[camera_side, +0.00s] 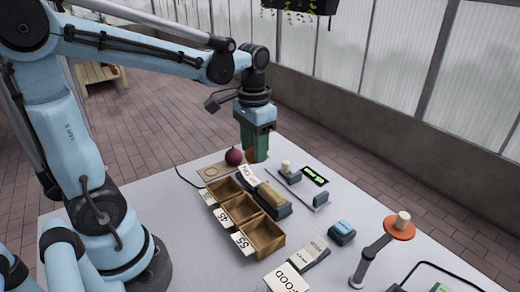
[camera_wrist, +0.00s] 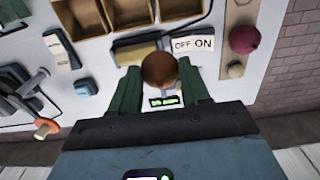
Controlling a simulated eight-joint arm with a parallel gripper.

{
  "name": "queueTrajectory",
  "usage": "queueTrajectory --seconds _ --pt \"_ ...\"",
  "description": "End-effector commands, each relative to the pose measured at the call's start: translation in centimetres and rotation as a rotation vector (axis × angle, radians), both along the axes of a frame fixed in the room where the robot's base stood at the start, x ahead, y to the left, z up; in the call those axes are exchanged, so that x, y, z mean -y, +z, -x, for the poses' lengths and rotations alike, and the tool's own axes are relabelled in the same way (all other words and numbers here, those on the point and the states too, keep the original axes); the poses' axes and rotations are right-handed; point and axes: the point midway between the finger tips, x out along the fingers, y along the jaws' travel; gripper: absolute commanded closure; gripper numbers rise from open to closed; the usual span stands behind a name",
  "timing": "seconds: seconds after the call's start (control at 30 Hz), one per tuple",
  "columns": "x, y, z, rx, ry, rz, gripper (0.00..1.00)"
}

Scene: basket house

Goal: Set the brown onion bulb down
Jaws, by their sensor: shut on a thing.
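The brown onion bulb (camera_wrist: 160,70) is held between the green fingers of my gripper (camera_wrist: 159,82). My gripper is shut on it, with one finger on each side. In the side view my gripper (camera_side: 254,150) points down above the far part of the table, and the onion is mostly hidden by the fingers. A dark red onion (camera_side: 234,156) stands close by on a thin wooden board (camera_side: 211,171). It also shows in the wrist view (camera_wrist: 244,39), right of the held onion.
A row of open wooden bins (camera_side: 240,210) with number cards stands on the grey table (camera_side: 185,255). An OFF/ON card (camera_wrist: 193,44), a small green-lit display (camera_side: 315,176) and a blue-topped block (camera_side: 342,230) are nearby. An orange-topped stand (camera_side: 399,229) rises at the right.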

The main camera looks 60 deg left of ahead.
Motion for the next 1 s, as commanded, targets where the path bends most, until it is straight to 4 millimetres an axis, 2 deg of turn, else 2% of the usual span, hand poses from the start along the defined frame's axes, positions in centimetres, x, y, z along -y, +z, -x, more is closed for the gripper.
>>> queueTrajectory --seconds 0.03,0.1,0.3,0.4,0.5,0.6,0.67,1.0 --pt "1.9 0.1 -1.2 0.000 -0.013 0.000 0.83" --pt "4.4 0.2 -2.5 0.000 -0.013 0.000 0.83" --pt "11.2 0.2 -4.9 0.000 -0.007 -0.001 0.83" --pt "13.8 0.2 -5.4 0.000 -0.003 -0.002 0.83" --pt "15.4 0.1 -5.6 0.001 0.000 -0.002 0.83" --pt "15.9 -0.1 -5.8 0.001 0.005 -0.002 0.83" --pt "15.5 -0.5 -6.2 0.001 0.009 -0.002 0.83" --pt "9.7 -4.6 -9.8 0.001 0.011 -0.002 0.83"
